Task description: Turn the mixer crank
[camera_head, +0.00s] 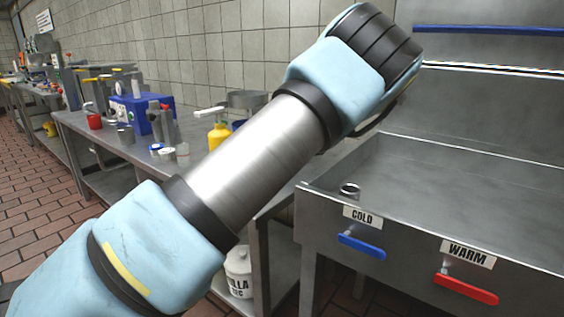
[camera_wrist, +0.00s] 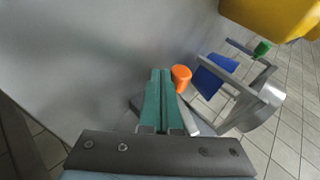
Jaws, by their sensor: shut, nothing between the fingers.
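My gripper (camera_wrist: 161,72) shows in the wrist view with its two teal fingers pressed together and nothing between them. An orange rounded knob (camera_wrist: 181,75) is just right of the fingertips; I cannot tell whether they touch. A pale metal bar (camera_wrist: 190,121) shows below the knob, partly hidden by the fingers. The knob may be the mixer crank's handle, but the link is not clear. In the head view my arm crosses the middle and my gripper is not visible.
In the wrist view a grey surface fills the left, with a blue part (camera_wrist: 213,75), a metal cylinder (camera_wrist: 262,103) and a yellow body (camera_wrist: 275,15) at right. In the head view a counter (camera_head: 92,135) with several items is left and a sink (camera_head: 440,180) right.

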